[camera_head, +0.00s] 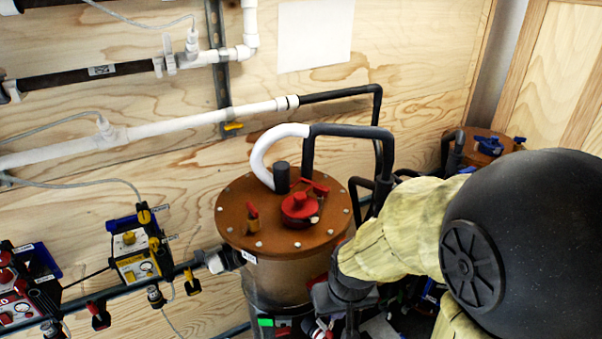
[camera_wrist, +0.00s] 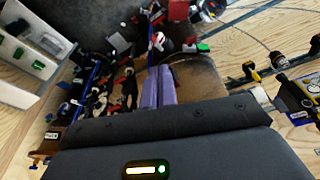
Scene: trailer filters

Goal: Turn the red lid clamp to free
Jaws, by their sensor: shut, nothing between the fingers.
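The filter (camera_head: 282,215) is a cylinder with a rust-brown round lid, ringed by bolts. On the lid, a red round knob (camera_head: 300,206) has a red bar beside it; this looks like the red lid clamp, but its exact turn is hard to tell. A small red-topped brass valve (camera_head: 252,214) is left of it. My gripper (camera_wrist: 159,72) shows purple-grey fingers in the wrist view, shut and empty. In the head view my dark wrist is low, right of the filter and beside its wall; the fingertips are hidden there. The gripper is apart from the red knob.
A black pipe (camera_head: 345,131) with a white bend (camera_head: 268,152) arches over the lid's back. A second brown-lidded filter (camera_head: 490,146) stands behind my arm. Yellow and red valve units (camera_head: 137,262) line the pipe at left. The air above the lid's front left is free.

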